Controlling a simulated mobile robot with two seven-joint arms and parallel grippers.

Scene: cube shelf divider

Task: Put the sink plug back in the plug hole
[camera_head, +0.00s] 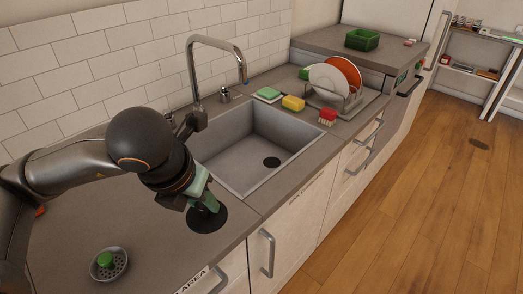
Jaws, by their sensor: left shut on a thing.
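The sink (243,172) is a grey rectangular basin in the counter, with a dark round plug hole (272,162) in its floor. My left gripper (203,207) points down over the counter left of the basin's near corner. It is shut on the sink plug (208,220), a wide black disc below its fingertips. The fingers hide the plug's top. I cannot tell whether the disc touches the counter. My right gripper is not in view.
A tall tap (238,56) arches behind the basin. A metal strainer (121,268) with a green knob sits on the counter at lower left. Sponges (293,103), a red brush (328,115) and a dish rack (350,105) with plates stand right of the sink. The basin looks empty.

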